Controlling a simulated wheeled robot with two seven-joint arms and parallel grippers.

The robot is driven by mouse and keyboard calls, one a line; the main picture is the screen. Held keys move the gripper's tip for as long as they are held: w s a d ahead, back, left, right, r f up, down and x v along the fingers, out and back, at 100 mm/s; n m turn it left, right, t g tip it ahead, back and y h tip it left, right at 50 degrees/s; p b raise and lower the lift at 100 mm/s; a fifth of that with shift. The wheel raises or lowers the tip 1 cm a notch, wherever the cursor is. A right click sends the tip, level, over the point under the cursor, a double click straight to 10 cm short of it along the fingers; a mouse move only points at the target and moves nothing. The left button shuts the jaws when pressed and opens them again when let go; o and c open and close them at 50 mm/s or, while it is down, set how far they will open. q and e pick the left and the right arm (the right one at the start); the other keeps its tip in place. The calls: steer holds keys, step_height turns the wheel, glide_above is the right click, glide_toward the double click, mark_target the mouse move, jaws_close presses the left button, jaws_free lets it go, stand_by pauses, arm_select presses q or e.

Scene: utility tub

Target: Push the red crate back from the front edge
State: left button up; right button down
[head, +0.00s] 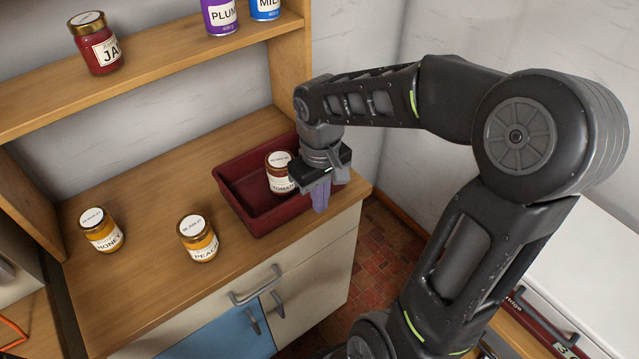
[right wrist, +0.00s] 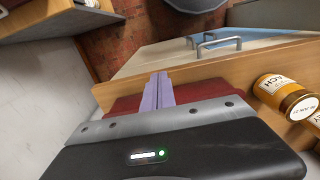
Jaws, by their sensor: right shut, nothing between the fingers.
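The red crate (head: 246,213) sits on the wooden counter (head: 150,235) near its front right corner, in the head view. A jar labelled tomato (head: 279,178) stands inside it. My right gripper (head: 320,196) is shut and empty, pointing down at the crate's right front part; its pale purple fingers overlap the crate's front wall in the picture. I cannot tell whether they touch it. In the right wrist view the shut fingers (right wrist: 158,92) show in front of a strip of the red crate (right wrist: 205,90), close to the counter's front edge. My left gripper is not in view.
A peach jar (head: 198,238) stands left of the crate, and a honey jar (head: 101,230) farther left. A shelf (head: 160,70) above holds a jam jar (head: 96,43) and cans. A drawer handle (head: 256,285) juts out below the counter's front. A wall rises behind.

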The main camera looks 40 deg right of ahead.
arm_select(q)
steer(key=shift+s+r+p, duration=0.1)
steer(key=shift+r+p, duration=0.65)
arm_select(e)
steer(key=shift+w+f, duration=1.9)
steer(key=shift+w, duration=0.1)
